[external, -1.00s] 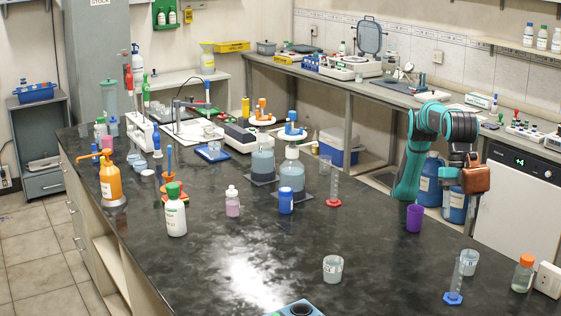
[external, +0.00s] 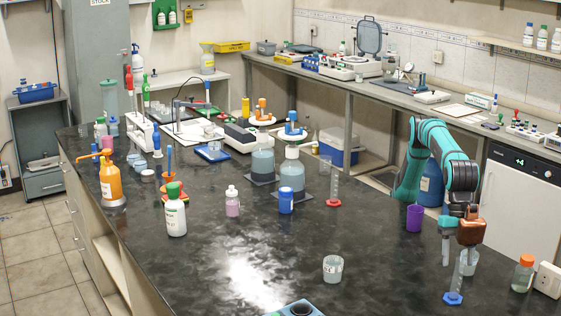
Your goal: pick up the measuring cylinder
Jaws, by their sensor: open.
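A clear measuring cylinder with a blue base (external: 453,297) stands upright on the black bench at the front right. A second clear measuring cylinder with a red base (external: 334,202) stands farther back, near the bench middle. My gripper (external: 457,262) is open and points down at the upper part of the blue-based cylinder. Its fingers appear on either side of that tube, but I cannot tell whether the tube is fully between them. The gripper partly hides the top of the tube.
A small glass beaker (external: 471,264) stands close behind the blue-based cylinder. A purple cup (external: 414,217) stands behind it to the left. An orange-capped bottle (external: 523,274) is to the right and another beaker (external: 333,268) to the left. The bench between that beaker and the cylinder is clear.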

